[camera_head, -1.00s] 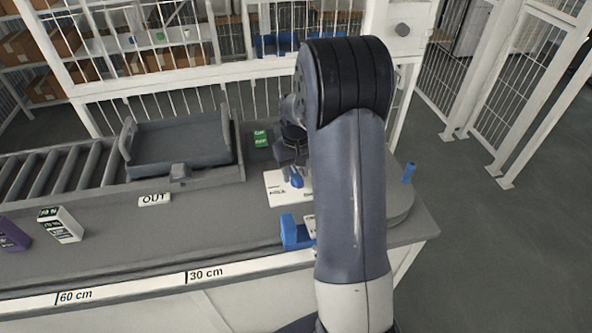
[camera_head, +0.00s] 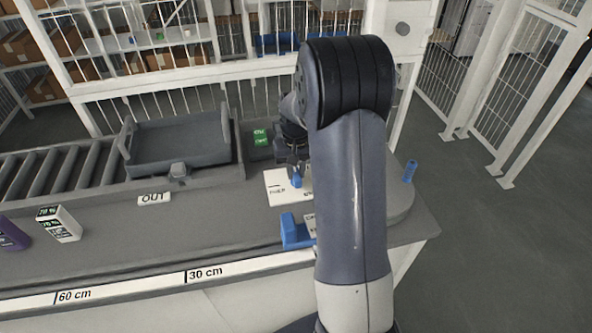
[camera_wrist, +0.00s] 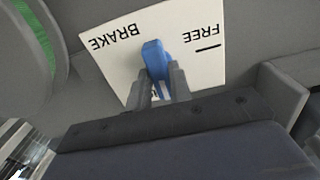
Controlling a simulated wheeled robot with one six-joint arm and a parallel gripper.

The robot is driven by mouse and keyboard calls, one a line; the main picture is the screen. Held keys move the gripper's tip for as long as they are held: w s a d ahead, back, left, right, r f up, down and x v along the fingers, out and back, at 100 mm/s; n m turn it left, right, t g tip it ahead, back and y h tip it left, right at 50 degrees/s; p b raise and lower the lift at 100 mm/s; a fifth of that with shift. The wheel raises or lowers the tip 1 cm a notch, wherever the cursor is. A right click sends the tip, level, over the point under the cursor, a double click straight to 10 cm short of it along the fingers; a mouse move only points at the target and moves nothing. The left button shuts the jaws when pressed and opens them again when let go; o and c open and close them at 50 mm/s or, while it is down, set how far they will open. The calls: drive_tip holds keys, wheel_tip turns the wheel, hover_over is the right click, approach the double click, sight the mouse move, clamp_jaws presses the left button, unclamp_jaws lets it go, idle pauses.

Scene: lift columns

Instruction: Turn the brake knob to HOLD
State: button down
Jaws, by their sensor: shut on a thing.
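The blue brake knob (camera_wrist: 153,55) stands on a white label plate (camera_wrist: 100,68) in the wrist view. The plate reads BRAKE and FREE, upside down, with a short black line beside FREE. No HOLD mark can be read there; my gripper hides part of the plate. My gripper (camera_wrist: 159,75) is shut on the knob, one finger on each side. In the head view the knob (camera_head: 296,181) and plate (camera_head: 277,190) show beside my arm, and my gripper (camera_head: 298,170) is over the knob. The plate's lettering is too small to read surely there.
A blue bracket-like part (camera_head: 292,232) lies in front of the plate, partly behind my arm. A grey tray (camera_head: 180,145) stands to the left, beyond an OUT label (camera_head: 154,199). A small blue post (camera_head: 410,171) stands at right.

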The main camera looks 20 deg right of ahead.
sight(296, 173)
drive_tip(key=c, duration=1.3)
unclamp_jaws()
drive_tip(key=shift+r, duration=0.15)
wheel_tip(296, 173, up, 11)
drive_tip(key=shift+f+b, duration=0.2)
drive_tip(key=shift+b, duration=0.1)
wheel_tip(296, 173, down, 11)
drive_tip(key=shift+r+p, duration=0.1)
drive_tip(key=shift+p, duration=0.25)
drive_tip(key=shift+n, duration=0.9)
